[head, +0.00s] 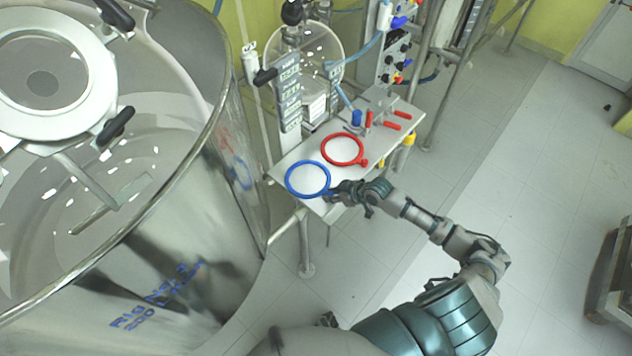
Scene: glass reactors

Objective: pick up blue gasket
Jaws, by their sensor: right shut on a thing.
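The blue gasket (288,180) is a ring with a short tab at its lower right, at the near left part of a small light-grey table (287,158). My right gripper (335,192) reaches in from the right and is shut on the tab of the blue gasket. The fingertips are small and partly hidden at the tab. I cannot tell whether the ring touches the table or is slightly above it.
A red ring gasket (326,143) lies just behind the blue one. Red-handled parts (390,120) stand at the table's far right. A large steel reactor vessel (200,230) stands close on the left.

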